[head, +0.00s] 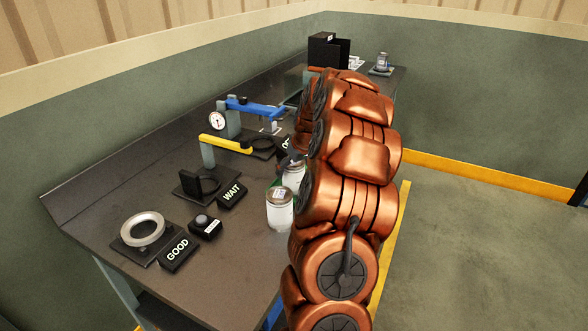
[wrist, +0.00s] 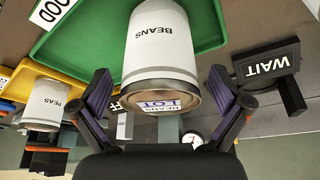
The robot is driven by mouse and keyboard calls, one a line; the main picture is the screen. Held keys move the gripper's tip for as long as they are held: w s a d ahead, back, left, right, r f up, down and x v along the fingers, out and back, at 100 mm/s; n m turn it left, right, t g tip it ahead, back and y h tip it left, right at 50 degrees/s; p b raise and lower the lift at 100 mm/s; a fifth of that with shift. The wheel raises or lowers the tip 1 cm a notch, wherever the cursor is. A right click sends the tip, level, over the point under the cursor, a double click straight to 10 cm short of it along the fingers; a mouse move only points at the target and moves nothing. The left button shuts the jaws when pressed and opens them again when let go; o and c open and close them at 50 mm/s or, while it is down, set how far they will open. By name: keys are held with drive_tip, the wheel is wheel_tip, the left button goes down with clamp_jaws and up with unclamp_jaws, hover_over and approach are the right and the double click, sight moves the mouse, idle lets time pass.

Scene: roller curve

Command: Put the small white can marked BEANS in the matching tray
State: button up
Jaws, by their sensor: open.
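The white can marked BEANS (wrist: 158,45) is in the middle of the wrist view, its lettering upside down. Its round lid (wrist: 160,98) faces me and carries a BEANS LOT label. Behind it lies a green tray (wrist: 75,35); the can's base is cut off, so I cannot tell exactly how it rests. My gripper (wrist: 168,88) is open, one finger on each side of the lid end, with visible gaps. In the head view two white cans (head: 279,209) (head: 293,175) stand beside my arm, their markings unreadable. My arm hides most of the gripper there.
A white PEAS can (wrist: 46,103) is by a yellow tray (wrist: 75,72). A black WAIT sign (wrist: 266,63) is at the right. In the head view, a GOOD sign (head: 177,250), a ring fixture (head: 143,230) and a dial gauge stand (head: 217,121) occupy the bench. The front bench surface is partly bare.

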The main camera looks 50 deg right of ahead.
drive_tip(key=b+v, duration=0.4)
drive_tip(key=v, duration=0.8)
drive_tip(key=s+a+f+n+g+y, duration=0.1)
drive_tip(key=s+a, duration=0.1)
drive_tip(key=a, duration=1.2)
drive_tip(key=s+a+f+n+g+y, duration=0.1)
drive_tip(key=s+a+n, duration=0.1)
drive_tip(key=a, duration=1.1)
drive_tip(key=s+a+f+g, duration=0.2)
drive_tip(key=s+a+f, duration=0.2)
drive_tip(key=s+a, duration=0.3)
drive_tip(key=s+a+f+g, duration=0.2)
drive_tip(key=s+a+f, duration=0.2)
drive_tip(key=s, duration=1.2)
drive_tip(key=a, duration=0.3)
drive_tip(key=shift+a+f+h, duration=0.2)
drive_tip(key=shift+h, duration=0.2)
